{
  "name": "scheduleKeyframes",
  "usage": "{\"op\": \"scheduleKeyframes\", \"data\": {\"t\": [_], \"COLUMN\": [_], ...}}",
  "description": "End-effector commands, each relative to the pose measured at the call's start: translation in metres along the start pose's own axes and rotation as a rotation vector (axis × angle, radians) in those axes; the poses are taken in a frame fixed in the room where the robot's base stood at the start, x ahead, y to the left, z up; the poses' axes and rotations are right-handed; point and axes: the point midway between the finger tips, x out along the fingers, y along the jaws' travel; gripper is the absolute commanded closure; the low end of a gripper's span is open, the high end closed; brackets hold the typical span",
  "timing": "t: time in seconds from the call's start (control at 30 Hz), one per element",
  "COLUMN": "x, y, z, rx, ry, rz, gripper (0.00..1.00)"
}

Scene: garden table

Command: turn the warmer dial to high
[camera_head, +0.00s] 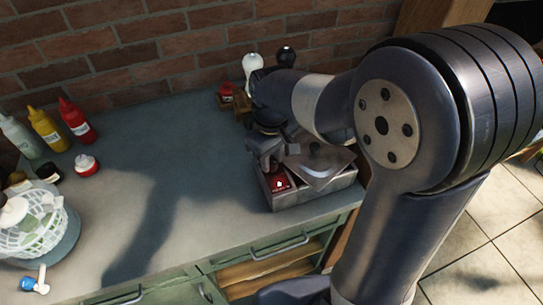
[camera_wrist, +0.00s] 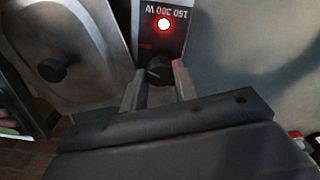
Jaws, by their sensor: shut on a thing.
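The warmer (camera_head: 320,194) is a grey metal box with a lid (camera_head: 322,168), near the right end of the table. Its red-lit front panel shows in the head view (camera_head: 278,184). In the wrist view the panel has a glowing red light (camera_wrist: 164,23) and a "150 300 W" label, upside down. The dark dial (camera_wrist: 158,68) sits below them. My gripper (camera_wrist: 157,77) reaches the panel with one finger on each side of the dial, shut on it. In the head view my gripper (camera_head: 267,157) hides the dial. I cannot tell which mark the dial points to.
Red, yellow and white bottles (camera_head: 48,128) stand at the left. A white basket (camera_head: 45,222) sits at the front left. White and black shakers (camera_head: 251,66) stand behind my wrist. The middle of the tabletop (camera_head: 165,180) is clear.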

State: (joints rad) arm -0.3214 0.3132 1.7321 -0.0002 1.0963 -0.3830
Motion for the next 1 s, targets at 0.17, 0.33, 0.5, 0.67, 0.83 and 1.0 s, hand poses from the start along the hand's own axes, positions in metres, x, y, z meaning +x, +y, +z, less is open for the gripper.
{"op": "scheduleKeyframes", "data": {"t": [0.17,0.33,0.5,0.67,0.83,1.0], "x": [-0.0003,-0.0003,-0.0002,-0.0002,-0.0002,-0.0001], "y": [0.0002,0.0002,0.0001,0.0001,0.0001,0.0], "z": [-0.0002,-0.0002,-0.0002,-0.0002,-0.0001,-0.0001], "rx": [0.068,0.1,0.11,0.109,0.109,0.108], "ry": [0.001,0.001,0.001,0.001,0.001,0.001], "rz": [0.001,0.0,0.0,0.0,0.0,0.0], "gripper": [0.95,0.95,0.95,0.95,0.68,0.54]}}
